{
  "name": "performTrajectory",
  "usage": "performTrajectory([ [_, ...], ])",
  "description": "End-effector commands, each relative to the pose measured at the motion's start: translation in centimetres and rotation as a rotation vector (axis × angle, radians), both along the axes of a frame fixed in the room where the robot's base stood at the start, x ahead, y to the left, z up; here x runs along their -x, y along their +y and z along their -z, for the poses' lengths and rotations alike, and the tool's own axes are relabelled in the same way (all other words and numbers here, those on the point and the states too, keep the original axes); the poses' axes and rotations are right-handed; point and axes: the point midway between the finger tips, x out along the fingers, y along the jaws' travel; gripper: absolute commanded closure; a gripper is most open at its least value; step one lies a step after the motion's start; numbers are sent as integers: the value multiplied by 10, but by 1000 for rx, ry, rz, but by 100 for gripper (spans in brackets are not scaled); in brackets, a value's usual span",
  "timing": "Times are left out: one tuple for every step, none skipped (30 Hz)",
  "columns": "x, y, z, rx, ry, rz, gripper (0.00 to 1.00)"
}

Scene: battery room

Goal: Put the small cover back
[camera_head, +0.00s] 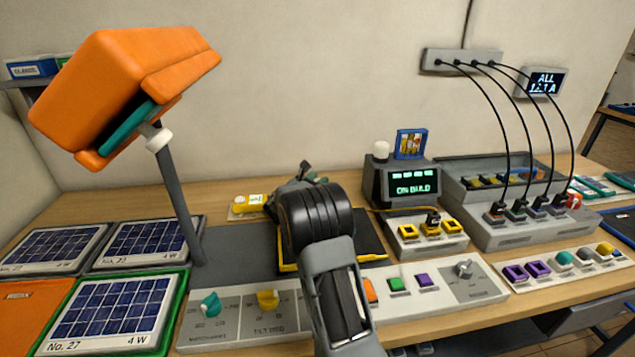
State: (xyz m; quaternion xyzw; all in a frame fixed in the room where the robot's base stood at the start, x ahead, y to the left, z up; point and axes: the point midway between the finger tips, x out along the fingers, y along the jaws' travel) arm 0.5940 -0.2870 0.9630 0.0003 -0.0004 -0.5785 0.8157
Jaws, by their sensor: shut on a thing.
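My gripper (303,178) is in the middle of the view, above the back of the bench. My own dark wrist and forearm hide most of it. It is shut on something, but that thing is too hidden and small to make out. I cannot pick out the small cover with certainty. Below and behind my wrist lies a black panel with yellow edges (372,236), partly hidden by my arm. A small yellow and white part (248,201) lies on a pale plate just left of my gripper.
An orange lamp-like head (120,90) on a grey post rises at left. Solar panels (112,310) lie below it. A control strip (225,318) runs along the front. A display box (402,182) and a cabled grey unit (515,228) stand at right.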

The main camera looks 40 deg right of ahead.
Motion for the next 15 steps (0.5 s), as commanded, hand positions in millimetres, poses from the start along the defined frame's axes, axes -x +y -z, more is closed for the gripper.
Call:
performTrajectory([
  [0, 0, 3, 0, 0, 0, 89],
  [0, 0, 4, 0, 0, 0, 89],
  [0, 0, 5, 0, 0, 0, 89],
  [0, 0, 6, 0, 0, 0, 89],
  [0, 0, 7, 0, 0, 0, 89],
  [0, 0, 8, 0, 0, 0, 89],
  [0, 0, 9, 1, 0, 0, 89],
  [0, 0, 8, 1, 0, 0, 89],
  [0, 0, 8, 1, 0, 0, 89],
  [0, 0, 7, 1, 0, 0, 89],
  [0, 0, 8, 0, 0, 0, 61],
  [0, 0, 8, 0, 0, 0, 57],
  [0, 0, 8, 0, 0, 0, 54],
  [0, 0, 8, 0, 0, 0, 52],
  [0, 0, 8, 0, 0, 0, 48],
])
